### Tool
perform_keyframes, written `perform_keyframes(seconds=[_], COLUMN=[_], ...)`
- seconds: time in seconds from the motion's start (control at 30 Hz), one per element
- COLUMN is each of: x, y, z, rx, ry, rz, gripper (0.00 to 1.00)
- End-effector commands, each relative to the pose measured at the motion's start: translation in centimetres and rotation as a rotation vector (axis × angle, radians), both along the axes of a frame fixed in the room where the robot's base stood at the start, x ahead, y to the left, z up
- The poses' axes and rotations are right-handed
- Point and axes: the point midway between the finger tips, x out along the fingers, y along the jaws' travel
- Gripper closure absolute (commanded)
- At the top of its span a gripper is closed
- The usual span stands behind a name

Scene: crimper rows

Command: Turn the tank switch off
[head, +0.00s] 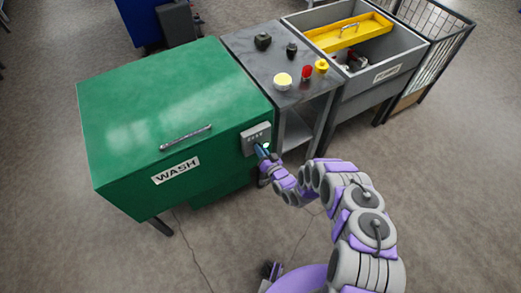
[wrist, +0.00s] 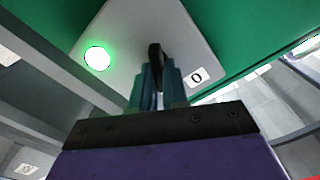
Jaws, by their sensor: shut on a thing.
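The green wash tank (head: 165,110) stands at the left in the head view, with a "WASH" label and a lid handle. A grey switch box (head: 255,138) is fixed to its right front side. In the wrist view the grey switch plate (wrist: 150,28) has a lit green lamp (wrist: 97,58) and a "0" label (wrist: 196,77). A black switch knob (wrist: 155,60) stands between them. My gripper (wrist: 158,75) is shut on the knob, its fingers on either side of it. In the head view my gripper (head: 262,150) is at the switch box.
A grey side table (head: 265,55) right of the tank bears several small black, yellow and red things. Beyond it are a grey bin (head: 390,75) with a yellow tray (head: 348,32) and a wire cage (head: 440,45).

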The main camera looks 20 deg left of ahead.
Motion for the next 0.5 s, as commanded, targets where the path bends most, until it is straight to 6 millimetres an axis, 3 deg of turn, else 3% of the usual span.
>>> perform_keyframes(seconds=[0.5], x=[-0.02], y=[-0.01], z=[-0.07], rx=[-0.096], ry=[-0.109], rz=[-0.003], gripper=[1.0])
